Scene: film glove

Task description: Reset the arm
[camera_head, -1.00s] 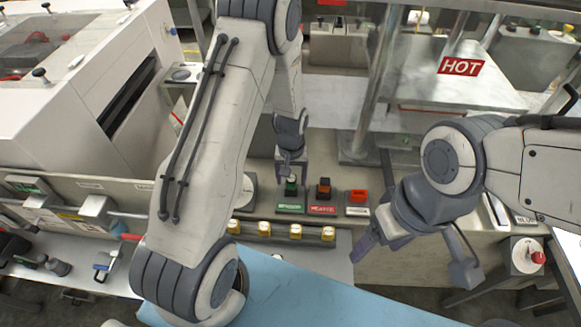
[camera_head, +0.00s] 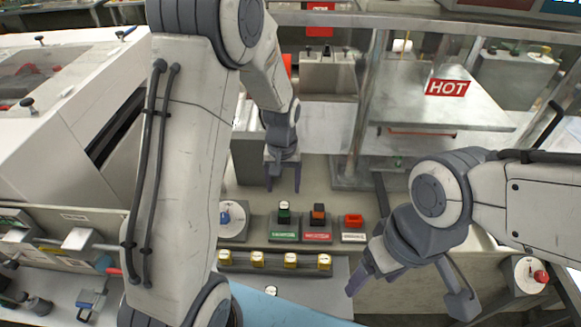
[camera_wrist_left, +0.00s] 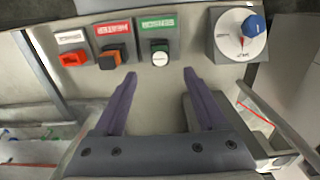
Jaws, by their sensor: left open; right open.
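My left gripper (camera_head: 284,178) is open and empty, hanging above and behind the row of control buttons in the head view. In the left wrist view its two fingers (camera_wrist_left: 160,80) are spread apart, with the green-labelled button (camera_wrist_left: 159,53) beyond the gap between the tips. My right gripper (camera_head: 402,292) is open and empty at the right in the head view, with its fingers spread wide in front of the machine. It appears apart from the buttons.
The button panel has the green-labelled button (camera_head: 284,215), an orange switch (camera_head: 318,213) and a red switch (camera_head: 353,220). A blue-knobbed dial (camera_head: 232,219) is left of them. A plate with a HOT sign (camera_head: 447,87) stands behind; a red knob (camera_head: 540,276) is right.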

